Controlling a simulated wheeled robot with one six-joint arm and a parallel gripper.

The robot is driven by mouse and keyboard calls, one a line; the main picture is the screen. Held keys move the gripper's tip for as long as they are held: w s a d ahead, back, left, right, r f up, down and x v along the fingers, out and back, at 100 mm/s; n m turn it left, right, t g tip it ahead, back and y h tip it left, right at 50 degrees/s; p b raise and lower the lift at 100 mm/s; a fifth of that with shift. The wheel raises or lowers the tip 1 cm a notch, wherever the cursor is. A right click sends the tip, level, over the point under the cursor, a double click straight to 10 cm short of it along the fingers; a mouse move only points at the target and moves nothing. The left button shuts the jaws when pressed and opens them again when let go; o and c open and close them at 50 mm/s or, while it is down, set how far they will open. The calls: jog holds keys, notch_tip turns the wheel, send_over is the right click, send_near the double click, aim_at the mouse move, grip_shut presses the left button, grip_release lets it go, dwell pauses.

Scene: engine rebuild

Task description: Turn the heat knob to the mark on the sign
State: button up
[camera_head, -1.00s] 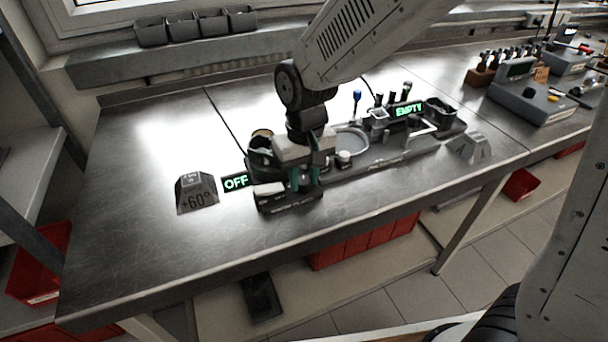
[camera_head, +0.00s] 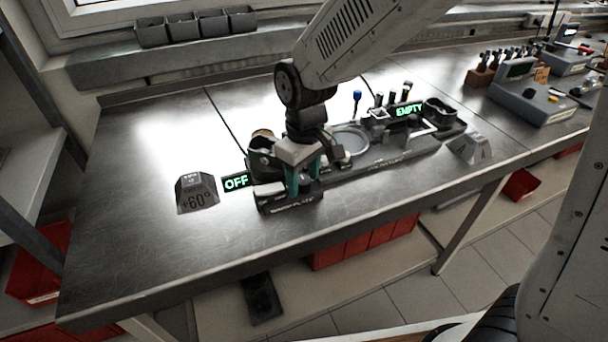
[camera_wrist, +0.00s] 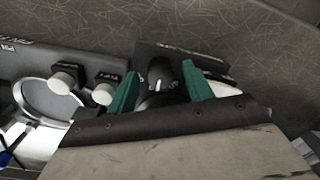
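The heat knob (camera_wrist: 160,76) is black with a white pointer line and shows between my gripper's fingers in the wrist view. It sits on the dark plate unit (camera_head: 290,205) at the left end of the long fixture. My gripper (camera_head: 303,179) is over that unit and hides the knob in the head view. In the wrist view the green fingertips of my gripper (camera_wrist: 160,69) stand apart, one on each side of the knob. I cannot tell whether they touch it. The sign (camera_head: 197,193) reads +60° and stands left of the unit. A green display (camera_head: 236,182) reads OFF.
White-topped buttons (camera_wrist: 63,82) sit left of the knob in the wrist view. A display reading EMPTY (camera_head: 409,110) and a second sign (camera_head: 469,149) are further right. The bench left of the +60° sign is clear.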

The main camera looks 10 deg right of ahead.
aim_at(306, 181)
notch_tip(306, 181, up, 8)
jog(key=shift+f, duration=0.1)
dwell(0.4)
jog(key=shift+s+d+f, duration=0.1)
jog(key=shift+s+d, duration=0.15)
jog(key=s+d+r+m, duration=0.3)
jog(key=s+d+m, duration=0.1)
jog(key=s+d, duration=0.5)
jog(key=s+d+r+m+t, duration=0.1)
jog(key=s+d+r+m, duration=0.2)
jog(key=s+d, duration=0.7)
jog(key=shift+d+r+m+t, duration=0.3)
jog(key=shift+d+r+m, duration=0.05)
jog(key=shift+d+m, duration=0.4)
